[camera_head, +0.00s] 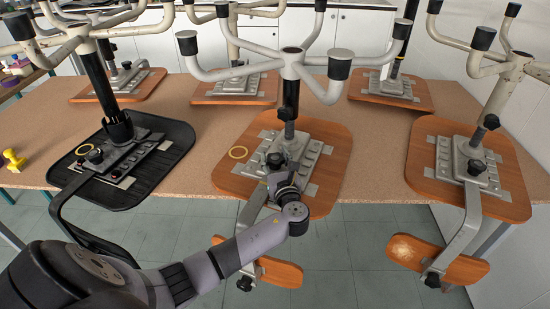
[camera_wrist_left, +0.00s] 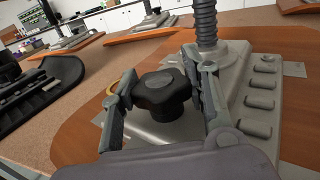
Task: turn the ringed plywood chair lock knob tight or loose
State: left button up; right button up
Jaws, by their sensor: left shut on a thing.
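The plywood chair (camera_head: 330,165) with a yellow ring (camera_head: 238,152) on its seat lies upside down in the middle of the table. Its black lobed lock knob (camera_wrist_left: 160,92) sits on the grey mechanism plate (camera_wrist_left: 150,130), beside the column. The knob also shows in the head view (camera_head: 275,158), partly covered by my gripper. My left gripper (camera_head: 278,168) reaches it from the front edge of the table. In the left wrist view its two fingers (camera_wrist_left: 163,95) stand on either side of the knob, shut on it. My right gripper is not in view.
The table (camera_head: 210,125) holds several other upturned chairs, with a black-seated one (camera_head: 170,155) at left and a plywood one (camera_head: 420,165) at right. Their white legs stick up around the middle. A yellow object (camera_head: 13,160) lies at the far left. Bare table separates the seats.

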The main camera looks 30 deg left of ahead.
pick_arm(q)
jog(key=shift+n+g+y, duration=0.8)
jog(key=shift+g, duration=0.2)
jog(key=shift+f+n+g+y+b, duration=0.1)
jog(key=shift+n+g+y+b, duration=0.25)
jog(key=shift+n+g+y, duration=0.65)
jog(key=n+g+b, duration=0.1)
jog(key=n+g, duration=0.1)
jog(key=g, duration=0.2)
jog(key=shift+y+b, duration=0.4)
jog(key=shift+n+g+b, duration=0.5)
jog(key=shift+n+g, duration=0.3)
jog(key=shift+g, duration=0.2)
jog(key=o, duration=1.2)
